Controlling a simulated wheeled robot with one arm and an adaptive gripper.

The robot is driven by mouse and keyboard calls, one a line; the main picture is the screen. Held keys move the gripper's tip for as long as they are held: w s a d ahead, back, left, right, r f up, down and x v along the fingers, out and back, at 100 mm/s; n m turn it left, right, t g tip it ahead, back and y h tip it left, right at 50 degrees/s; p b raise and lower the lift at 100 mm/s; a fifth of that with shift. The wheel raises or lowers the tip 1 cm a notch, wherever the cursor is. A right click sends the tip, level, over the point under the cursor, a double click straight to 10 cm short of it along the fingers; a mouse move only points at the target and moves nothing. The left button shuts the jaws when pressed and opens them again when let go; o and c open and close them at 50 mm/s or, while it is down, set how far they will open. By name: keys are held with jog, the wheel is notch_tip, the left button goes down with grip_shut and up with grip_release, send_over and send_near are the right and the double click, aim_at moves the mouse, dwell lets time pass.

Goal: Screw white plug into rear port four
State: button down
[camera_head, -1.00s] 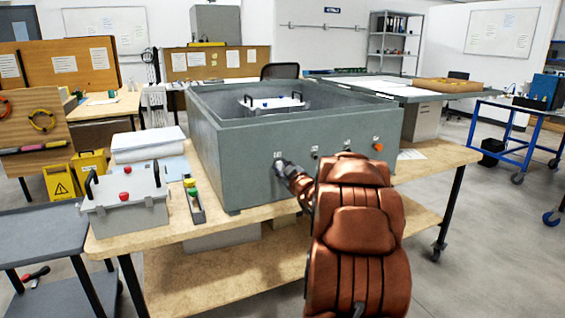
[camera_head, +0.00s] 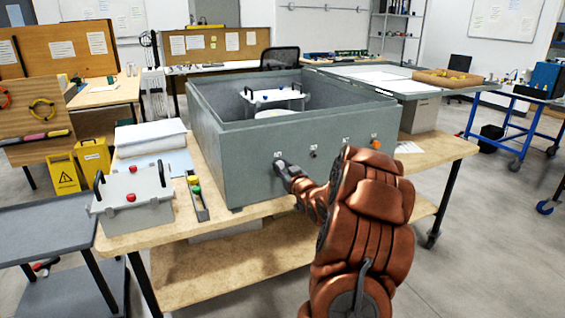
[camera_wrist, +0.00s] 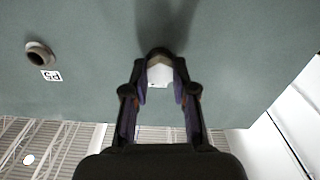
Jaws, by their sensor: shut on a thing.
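The grey analyser housing (camera_head: 250,180) stands on a wooden-topped bench, with a row of ports along its near wall. My gripper (camera_head: 284,168) points at the leftmost port in the head view, its fingertips at the wall. In the wrist view my gripper (camera_wrist: 160,80) is closed around the white plug (camera_wrist: 160,73), which sits between the fingers in front of a dark round port rim. How deep the plug is in the port cannot be told. An empty port (camera_wrist: 38,54) with a P5 label beside it shows to the left.
An orange plug (camera_head: 375,143) sits in the wall's right port. A narrow tray (camera_head: 202,212) with green and yellow caps lies left of the housing, beside a grey lidded box (camera_head: 133,200). A second lidded unit (camera_head: 274,97) is inside the housing. Floor is open at right.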

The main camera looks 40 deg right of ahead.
jog(key=shift+r+m+p, duration=0.2)
jog(key=shift+m+p, duration=1.8)
jog(key=shift+p, duration=0.35)
jog(key=shift+f, duration=0.2)
jog(key=shift+r+m+p, duration=0.15)
jog(key=shift+m+p, duration=0.25)
jog(key=shift+m, duration=0.2)
jog(key=shift+m+p, duration=1.2)
jog(key=shift+m, duration=0.4)
jog(key=shift+m+p, duration=0.3)
jog(key=shift+m, duration=0.8)
jog(key=shift+m, duration=0.7)
jog(key=m, duration=0.4)
jog(key=shift+f+m, duration=0.2)
jog(key=shift+m, duration=0.2)
jog(key=c, duration=0.8)
grip_release()
